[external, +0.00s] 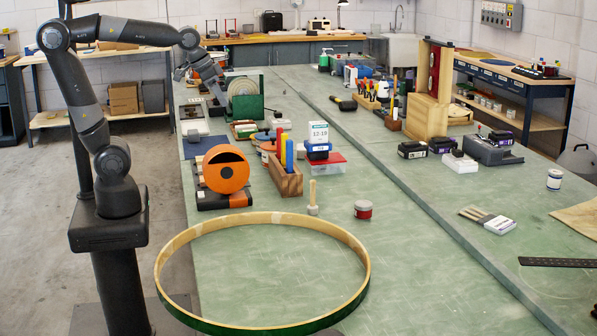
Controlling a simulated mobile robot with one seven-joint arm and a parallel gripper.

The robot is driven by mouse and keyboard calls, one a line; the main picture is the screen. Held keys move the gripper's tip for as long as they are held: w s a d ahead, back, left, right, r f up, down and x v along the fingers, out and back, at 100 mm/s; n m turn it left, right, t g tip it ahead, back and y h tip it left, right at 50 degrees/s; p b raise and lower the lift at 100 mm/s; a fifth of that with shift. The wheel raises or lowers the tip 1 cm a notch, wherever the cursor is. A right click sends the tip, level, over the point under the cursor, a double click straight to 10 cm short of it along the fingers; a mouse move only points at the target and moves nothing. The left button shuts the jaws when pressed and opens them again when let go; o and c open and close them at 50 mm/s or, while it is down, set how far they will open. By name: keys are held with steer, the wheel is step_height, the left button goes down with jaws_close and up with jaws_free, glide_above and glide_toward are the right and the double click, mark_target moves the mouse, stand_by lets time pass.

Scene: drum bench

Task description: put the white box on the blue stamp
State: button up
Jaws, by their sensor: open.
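A white box-like block with dark print (319,132) shows upright near the middle of the green bench. A blue block, possibly the blue stamp (318,150), shows directly below it, above a clear container with a red lid (327,163). I cannot tell whether the white block rests on the blue one or stands behind it. Another low white box (460,164) lies farther right with a dark item on it. My gripper (184,76) is small in view at the bench's far left edge, well away from these. It is open and appears empty.
A large wooden hoop (362,262) lies in front. A wooden stand (427,117) rises behind.

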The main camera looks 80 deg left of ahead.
steer(key=s+d+f, duration=0.1)
steer(key=s+f, duration=0.4)
steer(key=s, duration=0.6)
steer(key=shift+s+d, duration=0.15)
steer(key=shift+s, duration=0.15)
